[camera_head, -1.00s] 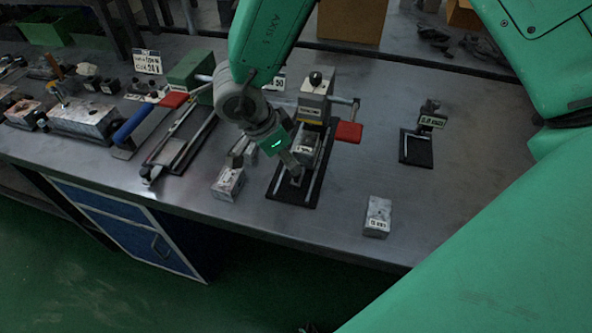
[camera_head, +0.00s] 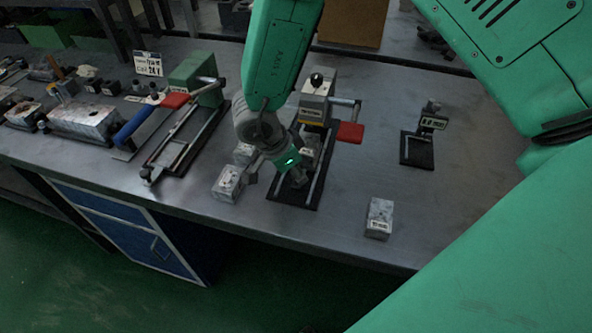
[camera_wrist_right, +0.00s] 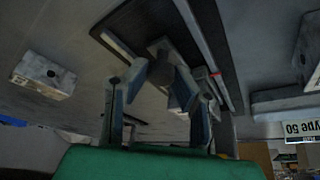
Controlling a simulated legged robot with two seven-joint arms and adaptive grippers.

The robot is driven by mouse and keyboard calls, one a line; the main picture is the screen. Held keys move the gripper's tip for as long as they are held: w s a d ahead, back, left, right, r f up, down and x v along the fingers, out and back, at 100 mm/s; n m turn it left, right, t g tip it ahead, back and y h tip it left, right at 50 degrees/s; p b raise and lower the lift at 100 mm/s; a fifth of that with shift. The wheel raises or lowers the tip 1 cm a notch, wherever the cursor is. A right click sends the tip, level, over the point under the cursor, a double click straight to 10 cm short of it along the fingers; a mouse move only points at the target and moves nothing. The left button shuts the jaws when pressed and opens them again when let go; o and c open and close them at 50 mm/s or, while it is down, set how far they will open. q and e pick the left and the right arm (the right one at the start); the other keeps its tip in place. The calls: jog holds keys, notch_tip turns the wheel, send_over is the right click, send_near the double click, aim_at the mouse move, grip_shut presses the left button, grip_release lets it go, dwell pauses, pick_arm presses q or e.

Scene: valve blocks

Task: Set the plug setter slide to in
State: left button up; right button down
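The plug setter (camera_head: 315,105) stands mid-bench, a grey block with a black knob, a side lever with a red grip and a black base carrying two rails (camera_head: 317,188). Its grey slide block (camera_head: 308,148) sits between the rails, partly hidden by my right gripper (camera_head: 296,180). That gripper is low over the near half of the rails. In the right wrist view its two fingers (camera_wrist_right: 163,85) are apart, with a grey part of the slide (camera_wrist_right: 162,62) in or just beyond the gap; contact cannot be told. My left gripper is not in view.
A small grey block (camera_head: 228,184) lies just left of the base, and another (camera_head: 379,217) lies to the right near the front edge. A green-bodied device (camera_head: 195,80) with rails stands left. A small black stand (camera_head: 417,148) is at right.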

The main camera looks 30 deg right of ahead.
aim_at(300, 164)
jog(key=shift+w+d+r, duration=0.15)
jog(key=shift+w, duration=0.2)
jog(key=w+d+p, duration=0.2)
jog(key=shift+w+d, duration=0.35)
jog(key=shift+d, duration=0.05)
jog(key=shift+w+d, duration=0.1)
jog(key=shift+d, duration=0.15)
jog(key=c, duration=1.3)
grip_release()
jog(key=shift+a, duration=0.15)
jog(key=shift+c, duration=0.2)
